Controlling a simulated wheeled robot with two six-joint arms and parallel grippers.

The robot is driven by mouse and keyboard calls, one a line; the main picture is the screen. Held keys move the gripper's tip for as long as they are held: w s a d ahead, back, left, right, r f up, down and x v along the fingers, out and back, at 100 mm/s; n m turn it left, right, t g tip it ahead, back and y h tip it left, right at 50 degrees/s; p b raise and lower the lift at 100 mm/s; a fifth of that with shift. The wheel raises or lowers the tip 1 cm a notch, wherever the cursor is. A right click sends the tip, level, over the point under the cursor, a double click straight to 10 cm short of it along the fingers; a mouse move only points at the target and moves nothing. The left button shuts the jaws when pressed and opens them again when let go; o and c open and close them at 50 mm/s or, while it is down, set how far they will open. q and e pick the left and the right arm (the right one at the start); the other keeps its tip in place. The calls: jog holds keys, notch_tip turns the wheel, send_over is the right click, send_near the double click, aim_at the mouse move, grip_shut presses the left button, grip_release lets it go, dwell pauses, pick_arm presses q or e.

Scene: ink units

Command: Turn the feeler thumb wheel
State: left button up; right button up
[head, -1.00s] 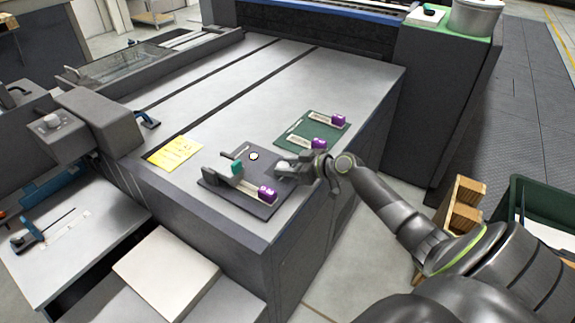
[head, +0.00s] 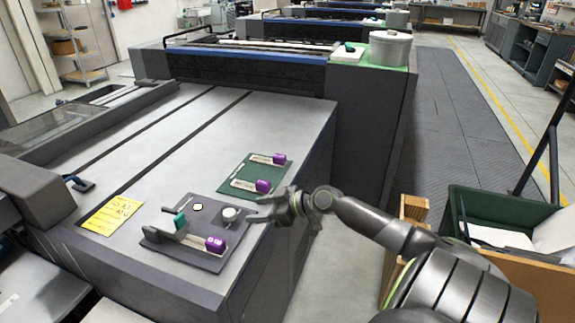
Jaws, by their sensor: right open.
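A dark grey plate (head: 200,259) lies on the near corner of the machine's flat top. A silvery round knob (head: 231,214), which looks like the thumb wheel, stands at the plate's right side. The plate also carries a small white dial (head: 198,207), a dark block with a teal part (head: 180,221), and a purple-ended piece (head: 215,244). My right gripper (head: 254,210) is open and empty just right of the knob, its fingers pointing left toward it. It appears apart from the knob. My left gripper is out of view.
A green plate (head: 236,176) with two purple-ended pieces (head: 263,186) lies behind the gripper. A yellow sheet (head: 110,215) lies to the left. A grey pot (head: 389,50) stands on the machine at the back. A green bin (head: 480,205) is at the right.

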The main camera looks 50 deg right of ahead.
jog(key=v, duration=0.8)
jog(key=shift+s, duration=0.2)
jog(key=shift+d+r, duration=0.1)
dwell(1.6)
